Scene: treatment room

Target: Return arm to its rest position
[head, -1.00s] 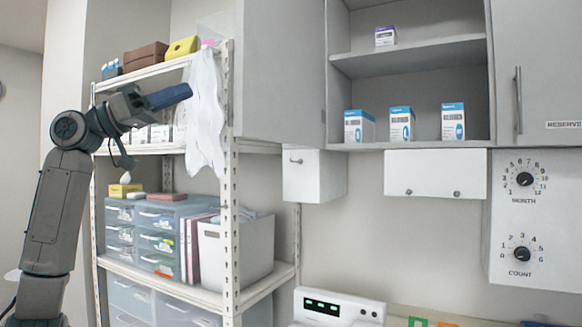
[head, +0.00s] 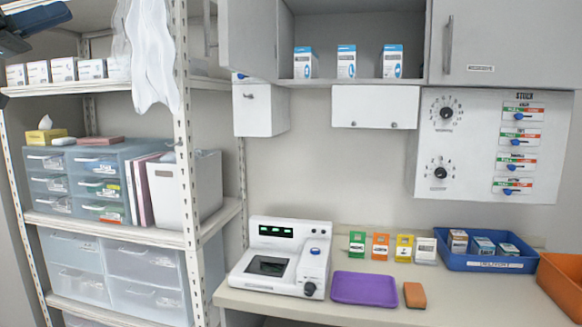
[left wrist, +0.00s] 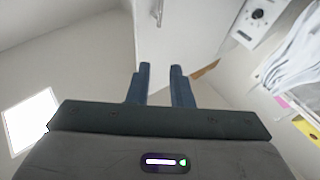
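My left gripper (head: 38,18) shows only in part at the top left corner of the head view, raised in front of the shelf rack. In the left wrist view its two blue fingers (left wrist: 160,72) stand apart with nothing between them, so it is open and empty. The rest of my left arm is almost wholly outside the head view. My right gripper is in neither view.
A shelf rack (head: 183,130) with drawers and a hanging white cloth (head: 152,55) stands at left. The counter (head: 440,295) holds a white device (head: 278,258), a purple tray (head: 364,289) and a blue bin (head: 487,262). An open cabinet (head: 385,20) hangs above.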

